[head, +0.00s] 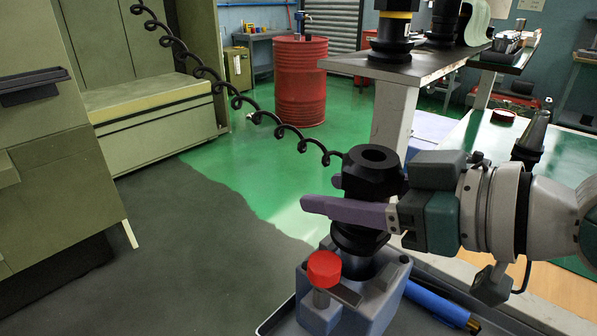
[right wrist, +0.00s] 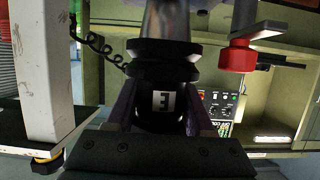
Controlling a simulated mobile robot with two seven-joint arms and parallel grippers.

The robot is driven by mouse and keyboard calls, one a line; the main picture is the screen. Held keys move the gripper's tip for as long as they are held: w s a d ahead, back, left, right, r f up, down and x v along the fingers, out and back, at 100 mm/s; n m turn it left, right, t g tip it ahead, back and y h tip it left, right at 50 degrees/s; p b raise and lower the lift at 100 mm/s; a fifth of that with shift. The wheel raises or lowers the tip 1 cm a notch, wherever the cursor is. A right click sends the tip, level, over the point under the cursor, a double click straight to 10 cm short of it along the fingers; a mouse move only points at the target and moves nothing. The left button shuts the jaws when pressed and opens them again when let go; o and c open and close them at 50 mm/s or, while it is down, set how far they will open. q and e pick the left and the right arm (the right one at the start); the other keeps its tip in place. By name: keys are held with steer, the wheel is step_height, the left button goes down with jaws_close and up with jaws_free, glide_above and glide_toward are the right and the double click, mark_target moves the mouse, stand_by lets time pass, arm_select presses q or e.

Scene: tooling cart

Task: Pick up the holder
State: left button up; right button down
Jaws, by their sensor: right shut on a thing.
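The holder (head: 372,163) is a black, ringed tool holder with a hole in its top, upright above a grey fixture block (head: 385,303) with a red knob (head: 324,268). My right gripper (head: 322,192) has purple fingers shut around the holder's body from the right. The right wrist view shows the holder (right wrist: 164,60) between the two fingers, with a white mark on it and part of its grey shank. The holder's lower end is at the block; I cannot tell whether it still touches its seat. My left gripper is not in view.
A grey shelf (head: 425,66) with other black holders stands behind on a pale post. A coiled black cord (head: 237,101) runs across to behind the holder. A blue cylinder (head: 440,306) lies by the block. A red drum (head: 300,82) is far back; green floor lies between.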

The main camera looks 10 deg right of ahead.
step_height(320, 180, up, 16)
steer(key=p, duration=0.2)
steer(key=shift+f+p, duration=0.2)
steer(key=shift+p, duration=0.2)
steer(key=shift+p, duration=0.35)
